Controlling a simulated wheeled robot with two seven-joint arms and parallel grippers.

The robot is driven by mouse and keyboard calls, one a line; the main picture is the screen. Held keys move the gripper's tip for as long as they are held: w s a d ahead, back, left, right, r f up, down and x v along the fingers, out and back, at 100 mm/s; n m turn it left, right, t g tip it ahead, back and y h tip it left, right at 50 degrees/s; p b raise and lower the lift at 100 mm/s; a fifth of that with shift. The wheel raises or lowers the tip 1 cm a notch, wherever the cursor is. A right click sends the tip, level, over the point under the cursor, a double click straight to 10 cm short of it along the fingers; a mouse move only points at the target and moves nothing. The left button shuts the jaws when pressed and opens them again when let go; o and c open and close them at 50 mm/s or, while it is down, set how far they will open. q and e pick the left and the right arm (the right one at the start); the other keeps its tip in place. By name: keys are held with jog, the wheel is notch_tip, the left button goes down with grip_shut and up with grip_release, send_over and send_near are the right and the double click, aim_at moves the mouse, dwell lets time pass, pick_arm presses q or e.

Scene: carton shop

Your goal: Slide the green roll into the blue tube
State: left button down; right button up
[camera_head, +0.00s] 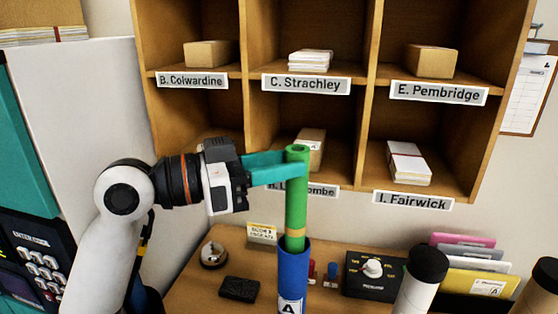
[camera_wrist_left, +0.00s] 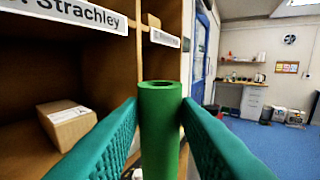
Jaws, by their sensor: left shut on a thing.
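The green roll (camera_head: 297,195) is upright in the head view, with a pale yellow band near its lower end. My left gripper (camera_head: 297,165) is shut on it near its top. The blue tube (camera_head: 293,276) stands upright directly below, with a white label marked A. The roll's lower end meets the tube's mouth; I cannot tell how deep it is inside. In the left wrist view the roll (camera_wrist_left: 160,130) stands between the two teal fingers (camera_wrist_left: 160,118), its hollow top end showing. My right gripper is not in view.
A wooden pigeonhole rack (camera_head: 252,100) with parcels and name labels is behind the roll. On the desk (camera_head: 215,290) are a bell (camera_head: 213,254), a dark pad (camera_head: 240,289), a black dial box (camera_head: 373,275) and colourful folders (camera_head: 470,262) at right.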

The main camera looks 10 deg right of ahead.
pick_arm(q)
jog(key=shift+f, duration=0.4)
jog(key=c, duration=1)
grip_release()
jog(key=s+a+b, duration=0.2)
jog(key=a+b, duration=0.2)
jog(key=a, duration=0.8)
jog(key=shift+d, duration=0.1)
